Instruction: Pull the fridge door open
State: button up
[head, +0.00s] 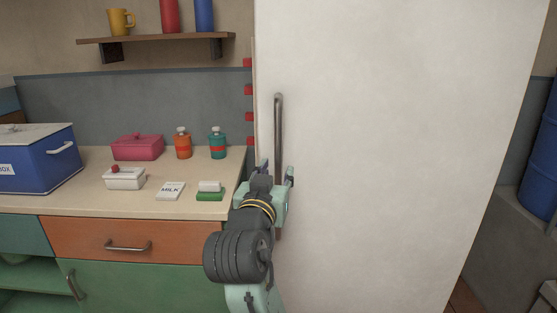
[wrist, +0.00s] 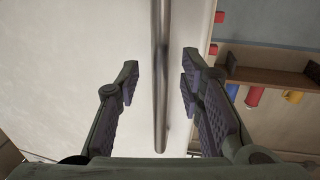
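The fridge door (head: 390,150) is a large off-white panel that fills the middle and right of the head view. It looks shut. A long grey metal bar handle (head: 279,130) runs vertically near its left edge. In the wrist view the handle (wrist: 160,70) runs down between my two fingers. My gripper (head: 275,172) is at the handle's lower part in the head view, and its fingers hide some of the bar there. In the wrist view my gripper (wrist: 158,85) is open, with a visible gap between the handle and each finger pad.
A counter (head: 110,190) stands left of the fridge, with a blue box (head: 45,165), a red container (head: 137,147), two bottles and small items. Below is an orange drawer (head: 90,240) with a handle. A shelf (head: 160,38) hangs above. A blue barrel (head: 545,160) is at the far right.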

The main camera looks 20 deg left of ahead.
aim_at(278, 169)
jog(key=shift+w+a, duration=0.15)
jog(key=shift+w, duration=1.45)
grip_shut()
